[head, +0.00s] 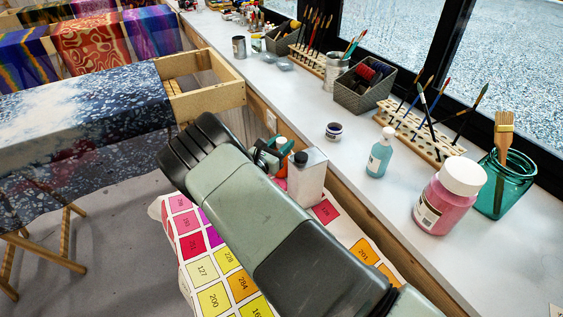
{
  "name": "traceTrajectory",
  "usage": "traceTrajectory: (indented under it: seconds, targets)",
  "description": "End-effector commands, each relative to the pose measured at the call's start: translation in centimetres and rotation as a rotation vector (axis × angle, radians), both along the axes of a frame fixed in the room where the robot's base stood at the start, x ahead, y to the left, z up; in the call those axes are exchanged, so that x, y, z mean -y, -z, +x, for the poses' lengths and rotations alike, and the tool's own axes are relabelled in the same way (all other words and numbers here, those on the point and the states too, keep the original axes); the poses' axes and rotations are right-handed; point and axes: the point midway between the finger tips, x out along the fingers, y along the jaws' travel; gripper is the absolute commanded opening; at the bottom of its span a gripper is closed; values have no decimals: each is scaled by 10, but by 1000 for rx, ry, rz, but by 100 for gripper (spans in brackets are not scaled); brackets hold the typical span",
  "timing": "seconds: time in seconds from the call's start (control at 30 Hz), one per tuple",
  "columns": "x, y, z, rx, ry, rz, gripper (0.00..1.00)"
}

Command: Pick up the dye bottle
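A small teal bottle (380,155) with a white cap stands upright on the windowsill counter. A larger pink dye bottle (446,196) with a white lid stands to its right, nearer the camera. I cannot tell which one is the task's dye bottle. My arm reaches across the middle of the head view and hides most of my gripper (268,156); only dark parts show beside the wrist. A pale rectangular container (307,180) with a black cap and a teal-and-orange item (282,146) show close by. Whether my gripper touches or holds either is hidden.
A small dark-lidded jar (333,132), a grey basket (364,88), a wooden brush rack (420,130) and a teal glass with a brush (505,185) stand on the counter (400,255). A colour chart (225,275) lies below. A wooden frame (210,95) is at left.

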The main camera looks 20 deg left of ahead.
Motion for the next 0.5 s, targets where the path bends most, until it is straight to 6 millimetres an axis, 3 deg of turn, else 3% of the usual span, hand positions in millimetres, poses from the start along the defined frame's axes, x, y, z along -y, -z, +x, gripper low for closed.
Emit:
traceTrajectory:
  seconds: [0.03,0.17,0.5]
  targets:
    - [0,0,0,0,0,0,19]
    - [0,0,0,0,0,0,0]
    - [0,0,0,0,-1,1,0]
